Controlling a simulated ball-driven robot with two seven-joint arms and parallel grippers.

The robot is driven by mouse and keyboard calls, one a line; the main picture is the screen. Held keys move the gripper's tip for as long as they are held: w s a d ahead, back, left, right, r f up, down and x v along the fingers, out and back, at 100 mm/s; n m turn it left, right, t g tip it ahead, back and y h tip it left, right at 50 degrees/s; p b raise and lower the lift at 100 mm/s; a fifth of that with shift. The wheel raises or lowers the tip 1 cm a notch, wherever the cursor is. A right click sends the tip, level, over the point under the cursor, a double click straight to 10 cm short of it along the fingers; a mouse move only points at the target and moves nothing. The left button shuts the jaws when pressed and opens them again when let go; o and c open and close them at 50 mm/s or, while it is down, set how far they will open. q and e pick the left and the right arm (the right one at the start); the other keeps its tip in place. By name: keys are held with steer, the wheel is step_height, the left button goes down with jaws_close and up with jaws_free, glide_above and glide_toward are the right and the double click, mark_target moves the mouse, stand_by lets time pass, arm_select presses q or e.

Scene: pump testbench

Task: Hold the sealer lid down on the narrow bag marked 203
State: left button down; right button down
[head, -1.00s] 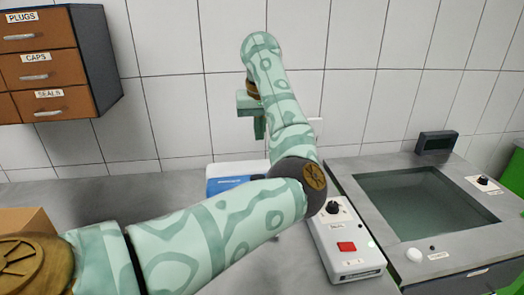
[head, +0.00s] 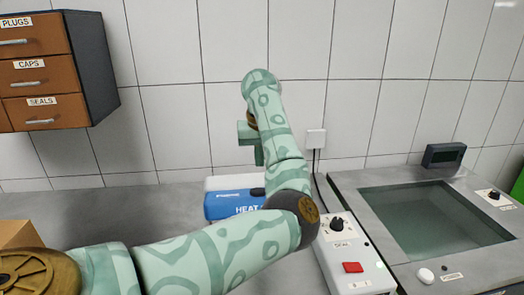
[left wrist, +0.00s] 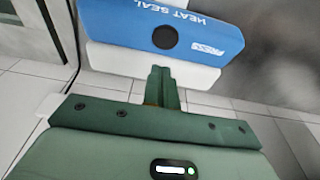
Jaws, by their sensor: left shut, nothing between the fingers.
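The heat sealer has a blue lid (head: 222,206) marked HEAT SEAL and a white body (head: 215,183); my left arm covers its right side in the head view. In the left wrist view the blue lid (left wrist: 120,22) shows a black round spot (left wrist: 165,38) and the word PRESS, with the white part (left wrist: 150,65) alongside. My left gripper (head: 259,156) points down over the sealer's far side. In the wrist view its fingers (left wrist: 161,82) are together and empty, near the white part; contact cannot be told. The bag marked 203 is not visible.
A control box (head: 350,262) with a knob and red button stands right of the sealer, beside a basin (head: 425,218) with a display (head: 443,155). A drawer cabinet (head: 88,65) hangs at upper left. A cardboard box (head: 17,235) is at left.

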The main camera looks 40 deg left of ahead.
mark_target(260, 190)
arm_select(q)
step_height(260, 190, down, 6)
steer(key=shift+f+b, duration=0.1)
steer(key=shift+b, duration=0.55)
steer(key=shift+s+d+f, duration=0.1)
steer(key=shift+f, duration=0.45)
